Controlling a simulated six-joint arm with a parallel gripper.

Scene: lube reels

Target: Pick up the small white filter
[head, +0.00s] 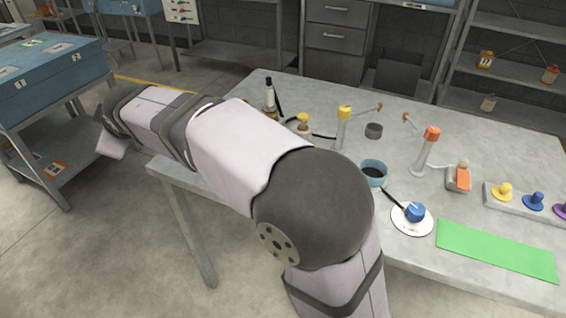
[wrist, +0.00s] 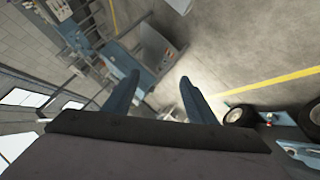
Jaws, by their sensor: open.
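My gripper (wrist: 158,78) is open and empty in the wrist view, its two dark blue fingers apart. It faces away from the workbench, toward the floor and room. In the head view my arm reaches to the left, and I cannot make out the fingers there. I cannot clearly identify a small white filter. A flat white round piece (head: 412,230) lies on the bench, with a blue object (head: 414,211) on top of it. Whether this white piece is the filter or a dish, I cannot tell. My arm hides part of the bench's left side.
The grey workbench (head: 310,97) holds a blue-rimmed bowl (head: 374,173), a green mat (head: 495,250), an orange-topped post (head: 427,150), a yellow-topped post (head: 343,127) and a rack of coloured knobs (head: 518,197). A blue case (head: 52,72) stands on a cart at left.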

